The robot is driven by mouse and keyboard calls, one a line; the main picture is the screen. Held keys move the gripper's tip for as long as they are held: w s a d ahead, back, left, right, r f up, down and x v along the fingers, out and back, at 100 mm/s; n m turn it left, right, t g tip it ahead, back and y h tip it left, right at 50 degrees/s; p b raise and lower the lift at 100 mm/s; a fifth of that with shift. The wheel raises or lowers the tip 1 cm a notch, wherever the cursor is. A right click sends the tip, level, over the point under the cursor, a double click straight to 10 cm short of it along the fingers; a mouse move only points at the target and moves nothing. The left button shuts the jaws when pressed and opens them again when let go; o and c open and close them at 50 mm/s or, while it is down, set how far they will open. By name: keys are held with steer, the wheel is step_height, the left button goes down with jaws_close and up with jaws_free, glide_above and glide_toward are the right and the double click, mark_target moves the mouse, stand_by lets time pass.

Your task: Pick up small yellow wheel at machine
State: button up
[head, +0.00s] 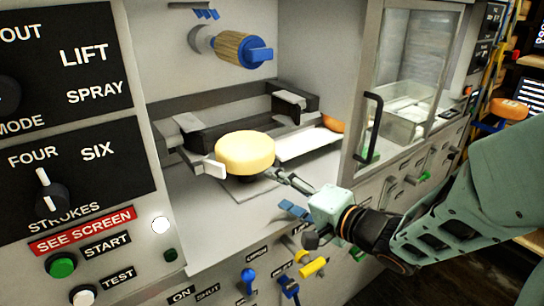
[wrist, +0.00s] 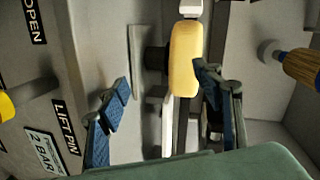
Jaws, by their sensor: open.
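The small yellow wheel (head: 245,152) sits flat on a dark round support inside the machine's open bay, beside grey clamp blocks. In the wrist view the wheel (wrist: 184,60) shows edge-on, ahead of my gripper (wrist: 165,85). My gripper's blue-padded fingers are spread wide and empty. The wheel lies within the gap in the picture, much closer to the right finger, whose tip seems to overlap or nearly touch its edge. Contact cannot be told. In the head view my gripper (head: 283,190) is low, just right of the wheel.
Grey clamp bars (head: 215,130) stand behind and beside the wheel. A wooden-coloured cylinder with a blue end (head: 240,48) hangs above. An orange wheel (head: 333,123) lies at the bay's right, by a glass door with a black handle (head: 372,125). Knobs and levers line the front panel below.

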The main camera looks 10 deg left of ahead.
mark_target(268, 160)
steer(key=w+a+m+b, duration=0.1)
steer(key=w+a, duration=0.1)
steer(key=w+a+r+m+t+y+b, duration=0.1)
steer(key=w+a, duration=0.1)
steer(key=w, duration=0.1)
steer(key=w+a+r+m+b, duration=0.1)
steer(key=w+a+b, duration=0.1)
steer(key=w, duration=0.1)
steer(key=shift+w+a+t+y, duration=0.1)
steer(key=shift+w+t+y, duration=0.1)
steer(key=shift+t+y, duration=0.15)
jaws_close()
stand_by(0.6)
steer(key=shift+r, duration=0.2)
